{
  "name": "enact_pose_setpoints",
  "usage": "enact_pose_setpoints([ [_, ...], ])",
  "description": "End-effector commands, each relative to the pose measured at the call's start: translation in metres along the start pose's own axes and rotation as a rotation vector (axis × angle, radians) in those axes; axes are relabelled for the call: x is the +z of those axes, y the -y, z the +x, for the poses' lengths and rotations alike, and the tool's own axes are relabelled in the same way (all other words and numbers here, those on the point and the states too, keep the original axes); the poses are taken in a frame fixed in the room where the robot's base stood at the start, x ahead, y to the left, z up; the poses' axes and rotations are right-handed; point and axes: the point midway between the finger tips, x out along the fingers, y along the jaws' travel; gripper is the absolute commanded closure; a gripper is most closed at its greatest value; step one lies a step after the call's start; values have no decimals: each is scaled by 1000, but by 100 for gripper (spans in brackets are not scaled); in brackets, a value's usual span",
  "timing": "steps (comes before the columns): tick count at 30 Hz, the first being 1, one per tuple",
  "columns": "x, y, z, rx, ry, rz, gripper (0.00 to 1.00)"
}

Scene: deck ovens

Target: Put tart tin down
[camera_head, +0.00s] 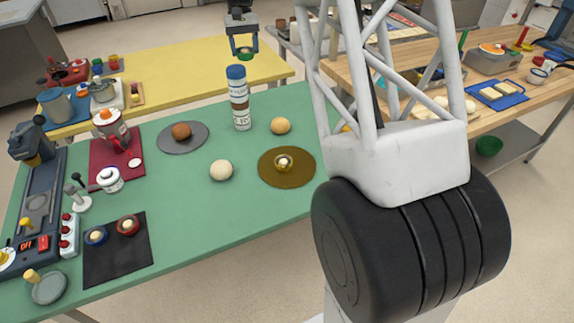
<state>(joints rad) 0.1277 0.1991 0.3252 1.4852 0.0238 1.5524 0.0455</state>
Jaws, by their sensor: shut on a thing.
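Two similar small round tins, one blue (95,237) and one red (127,227), each with something pale inside, sit on a black mat (115,265) at the front left of the green table (190,220).
A tall canister (239,102) stands near the green table's far edge. Dough balls (221,170), a brown round mat (268,178) with a gold bowl (284,159), and a grey disc (196,144) lie around it. A yellow table (190,65) stands behind. The front middle is clear.

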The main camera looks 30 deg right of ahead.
Motion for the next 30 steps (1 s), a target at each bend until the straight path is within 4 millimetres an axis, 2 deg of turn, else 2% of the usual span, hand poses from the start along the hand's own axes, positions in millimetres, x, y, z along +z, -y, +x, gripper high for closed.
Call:
enact_pose_setpoints([
  [3, 24, -9, 10, -6, -1, 14, 69],
  [14, 93, -33, 48, -25, 1, 55, 69],
  [30, 197, -58, 118, -52, -1, 117, 69],
])
